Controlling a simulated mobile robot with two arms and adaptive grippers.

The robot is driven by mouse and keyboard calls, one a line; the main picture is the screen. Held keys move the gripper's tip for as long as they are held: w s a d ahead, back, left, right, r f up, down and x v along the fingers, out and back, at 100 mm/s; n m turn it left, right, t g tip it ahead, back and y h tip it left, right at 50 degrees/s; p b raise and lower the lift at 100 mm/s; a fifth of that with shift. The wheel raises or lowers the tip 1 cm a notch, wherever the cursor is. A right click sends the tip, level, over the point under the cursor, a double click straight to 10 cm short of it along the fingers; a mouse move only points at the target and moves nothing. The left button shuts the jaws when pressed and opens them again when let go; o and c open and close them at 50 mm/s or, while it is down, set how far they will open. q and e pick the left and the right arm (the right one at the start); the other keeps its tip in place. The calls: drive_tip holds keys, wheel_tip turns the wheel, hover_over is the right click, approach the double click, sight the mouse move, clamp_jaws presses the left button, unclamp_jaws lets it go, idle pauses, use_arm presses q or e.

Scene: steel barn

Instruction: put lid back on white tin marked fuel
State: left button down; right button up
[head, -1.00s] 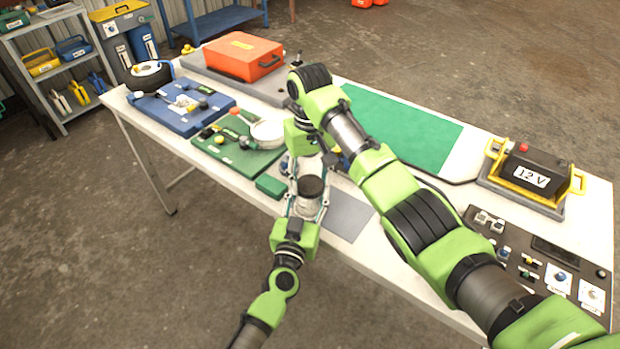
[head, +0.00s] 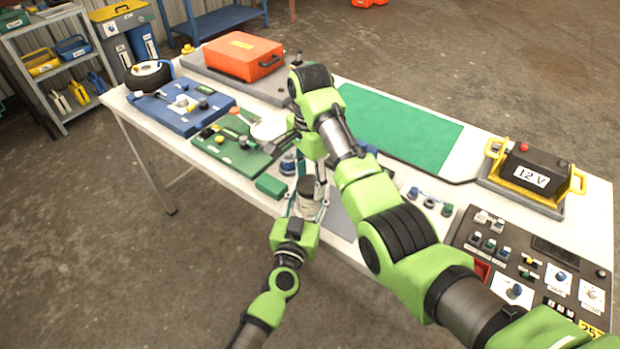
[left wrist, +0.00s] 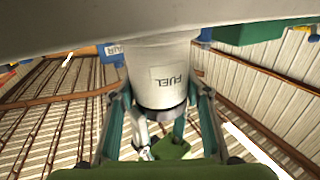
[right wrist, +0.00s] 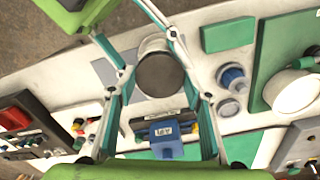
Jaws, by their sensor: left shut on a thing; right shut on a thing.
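The white tin marked FUEL (left wrist: 175,72) stands between the fingers of my left gripper (head: 308,207), which is shut on it. Its label appears upside down in the left wrist view. The dark round lid (right wrist: 160,75) is at the tin's mouth, lined up with it, and shows as a dark band in the left wrist view (left wrist: 160,110). My right gripper (head: 310,176) reaches down from above, with its fingers at the lid, shut on it. I cannot tell whether the lid is fully seated. In the head view the fingers partly cover the tin's top.
A blue-capped jar (right wrist: 232,78) and a blue block marked AIR (right wrist: 165,145) stand close by. A green board with a white pan (head: 268,131) lies behind. A small green box (head: 271,187) is left of the tin. A control panel (head: 540,270) and 12 V battery (head: 530,165) are at right.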

use_arm(q)
drive_tip(key=shift+s, duration=0.1)
use_arm(e)
drive_tip(key=o, duration=1)
drive_tip(key=shift+r, duration=2.3)
drive_tip(key=shift+c, duration=0.5)
